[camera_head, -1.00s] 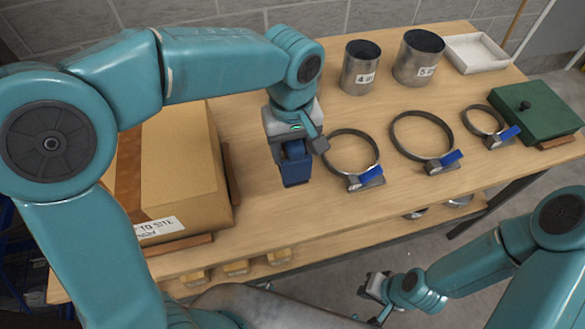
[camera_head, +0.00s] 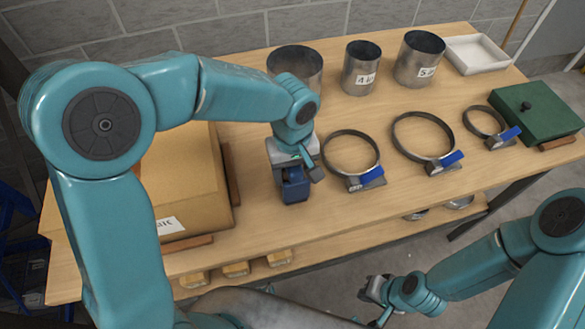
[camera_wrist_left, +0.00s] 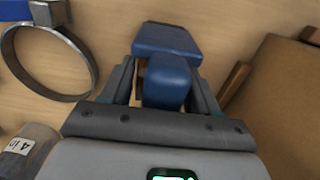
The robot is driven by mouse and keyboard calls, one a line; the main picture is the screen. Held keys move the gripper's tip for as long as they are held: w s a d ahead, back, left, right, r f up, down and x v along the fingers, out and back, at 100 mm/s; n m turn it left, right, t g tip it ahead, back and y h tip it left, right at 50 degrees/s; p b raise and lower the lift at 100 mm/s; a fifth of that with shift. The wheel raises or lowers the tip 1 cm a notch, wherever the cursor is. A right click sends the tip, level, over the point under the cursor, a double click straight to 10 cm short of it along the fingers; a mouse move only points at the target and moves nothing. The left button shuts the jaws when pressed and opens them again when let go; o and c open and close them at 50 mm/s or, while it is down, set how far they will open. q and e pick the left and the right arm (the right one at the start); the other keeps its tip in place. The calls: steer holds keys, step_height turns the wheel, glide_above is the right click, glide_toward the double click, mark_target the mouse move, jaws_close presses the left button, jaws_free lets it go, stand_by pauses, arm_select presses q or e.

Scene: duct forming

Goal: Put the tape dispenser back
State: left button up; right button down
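The blue tape dispenser (camera_head: 295,190) is in my left gripper (camera_head: 292,168), at the middle of the table, between the cardboard box and the nearest ring clamp. In the left wrist view the dispenser (camera_wrist_left: 168,60) sits between the two fingers of the left gripper (camera_wrist_left: 165,85). The fingers flank its narrower part, and its wider end points away. I cannot tell whether its underside touches the table. My right gripper (camera_head: 375,292) hangs low in front of the table, away from the dispenser; its finger opening is too small to read.
The cardboard box (camera_head: 185,180) stands left of the dispenser. Several ring clamps (camera_head: 350,152) lie to the right. Metal duct cylinders (camera_head: 361,70), a white tray (camera_head: 478,52) and a green box (camera_head: 537,112) stand farther back and right. Bare wood (camera_head: 300,230) lies in front of the dispenser.

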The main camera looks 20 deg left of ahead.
arm_select(q)
steer(key=shift+o, duration=1.1)
steer(key=shift+r+p, duration=0.35)
steer(key=shift+p, duration=0.05)
step_height(320, 180, up, 11)
steer(key=shift+w+f, duration=0.1)
steer(key=shift+r, duration=0.45)
